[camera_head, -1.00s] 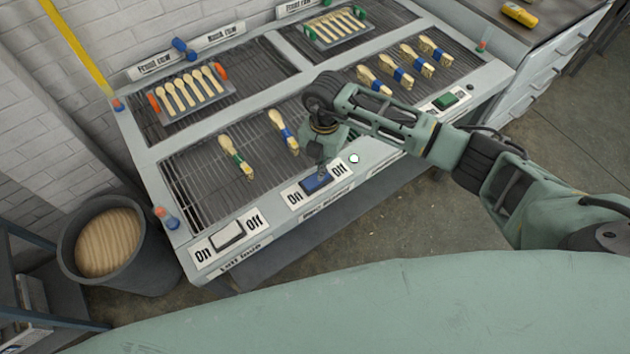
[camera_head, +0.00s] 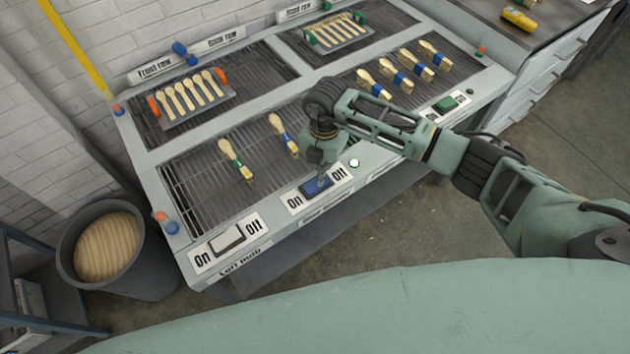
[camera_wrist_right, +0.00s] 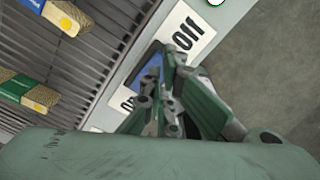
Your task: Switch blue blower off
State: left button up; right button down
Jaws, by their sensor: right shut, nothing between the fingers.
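The blue blower switch (camera_head: 314,188) is a blue rocker on a white plate between the labels "On" on the left and "Off" on the right, on the front edge of the grated table. My right gripper (camera_head: 322,180) is shut and empty, its tips at the switch; I cannot tell whether they touch it. In the right wrist view the shut fingers (camera_wrist_right: 172,105) cover much of the blue switch (camera_wrist_right: 152,62), with the "Off" label beyond them. A small round lamp (camera_head: 354,163) right of "Off" shows green-white. My left gripper is out of view.
A white rocker switch (camera_head: 228,238) sits to the left and a green one (camera_head: 446,104) to the right on the same edge. A dark bin (camera_head: 75,225) stands at left.

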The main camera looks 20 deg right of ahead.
jog(key=shift+s+f+b, duration=0.1)
jog(key=shift+f+b, duration=0.9)
jog(key=shift+f, duration=0.25)
dwell(0.9)
jog(key=shift+r+p, duration=0.8)
jog(key=shift+r, duration=0.05)
jog(key=shift+r+p, duration=1.9)
jog(key=shift+r, duration=0.8)
